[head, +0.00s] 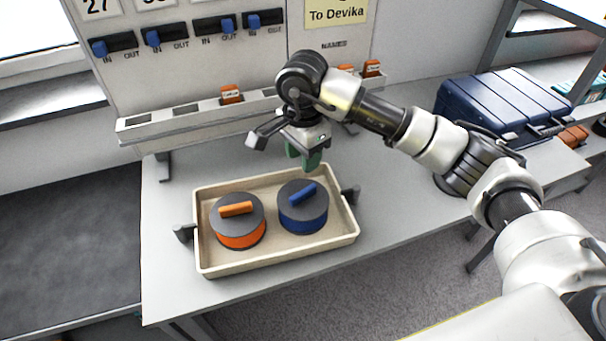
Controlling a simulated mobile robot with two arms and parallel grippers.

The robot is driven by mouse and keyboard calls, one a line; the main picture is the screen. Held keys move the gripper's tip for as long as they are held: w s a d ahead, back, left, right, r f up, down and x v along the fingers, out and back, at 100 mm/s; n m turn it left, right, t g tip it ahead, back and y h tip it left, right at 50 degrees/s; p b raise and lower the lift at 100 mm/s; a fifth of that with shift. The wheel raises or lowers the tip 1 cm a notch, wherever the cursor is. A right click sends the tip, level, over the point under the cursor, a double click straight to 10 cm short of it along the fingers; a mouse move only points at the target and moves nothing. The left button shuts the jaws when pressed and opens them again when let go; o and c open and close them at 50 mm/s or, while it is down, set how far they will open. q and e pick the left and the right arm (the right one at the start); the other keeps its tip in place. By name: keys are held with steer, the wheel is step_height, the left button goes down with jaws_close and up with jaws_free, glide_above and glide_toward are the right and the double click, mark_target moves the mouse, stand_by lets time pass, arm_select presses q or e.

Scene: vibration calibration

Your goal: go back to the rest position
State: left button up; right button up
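My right gripper (304,158) hangs over the table with its green fingertips pointing down, just behind the tray. Its two fingers overlap in this view, and I cannot tell whether they are apart. No object shows clearly between them. The beige tray (277,257) stands on the table below and in front of the gripper. In the tray are an orange canister (240,240) with a dark lid and orange handle, and a blue canister (304,222) with a dark lid and blue handle. My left gripper is not in view.
A panel (200,65) with a ledge and blue switches rises behind the gripper. Small orange blocks (230,95) sit on the ledge. A dark blue case (505,105) stands at the right back. The table (400,210) is clear right of the tray.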

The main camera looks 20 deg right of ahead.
steer(key=shift+r, duration=0.95)
